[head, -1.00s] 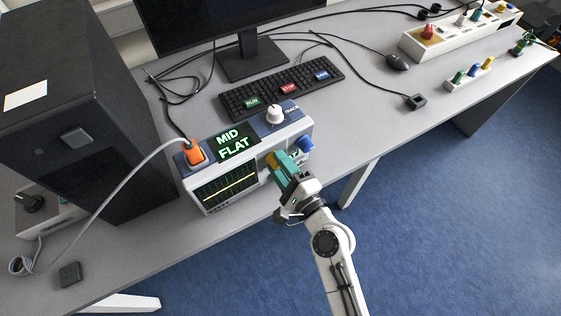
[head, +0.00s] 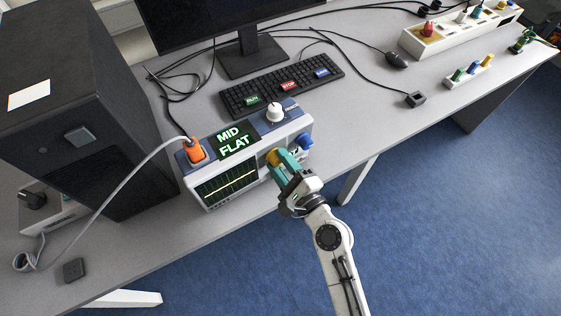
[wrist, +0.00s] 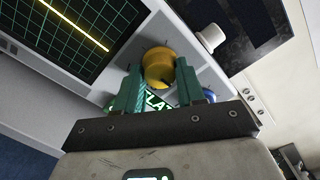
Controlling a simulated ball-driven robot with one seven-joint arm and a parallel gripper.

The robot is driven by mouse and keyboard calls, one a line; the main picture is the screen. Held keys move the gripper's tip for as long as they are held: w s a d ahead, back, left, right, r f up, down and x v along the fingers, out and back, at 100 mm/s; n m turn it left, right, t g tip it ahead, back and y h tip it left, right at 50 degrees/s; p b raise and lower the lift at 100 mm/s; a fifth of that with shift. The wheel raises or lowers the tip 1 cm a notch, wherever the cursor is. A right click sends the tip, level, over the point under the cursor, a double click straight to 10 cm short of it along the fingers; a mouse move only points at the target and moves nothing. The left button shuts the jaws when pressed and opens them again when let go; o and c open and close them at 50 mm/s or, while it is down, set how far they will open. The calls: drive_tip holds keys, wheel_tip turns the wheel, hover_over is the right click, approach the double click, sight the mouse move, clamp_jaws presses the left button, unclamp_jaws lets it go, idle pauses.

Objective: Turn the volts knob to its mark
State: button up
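A yellow knob (wrist: 158,67) sits on the front of the oscilloscope (head: 212,207), right of its trace screen. It shows partly in the head view (head: 272,157). I cannot read a volts label or see a mark. My gripper (wrist: 158,80) has teal fingers, one on each side of the yellow knob in the wrist view. The fingers are apart, with narrow gaps seeming to show beside the knob; contact is not clear. In the head view my gripper (head: 281,161) reaches the instrument's front from below right. A display (head: 233,140) on top reads "MID FLAT"; the screen shows a flat yellow trace.
A blue knob (head: 305,141) is just right of my gripper. A white knob (head: 275,112) and an orange plug (head: 194,151) with a grey cable are on top. A black computer tower (head: 90,140) stands left, a keyboard (head: 283,88) behind.

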drive_tip(key=o, duration=0.4)
drive_tip(key=shift+c, duration=0.2)
drive_tip(key=shift+s, duration=0.1)
drive_tip(key=b+v, duration=0.2)
drive_tip(key=v, duration=0.8)
drive_tip(key=shift+s+d+b, duration=0.25)
drive_tip(key=shift+d+b, duration=0.05)
drive_tip(key=shift+b, duration=0.05)
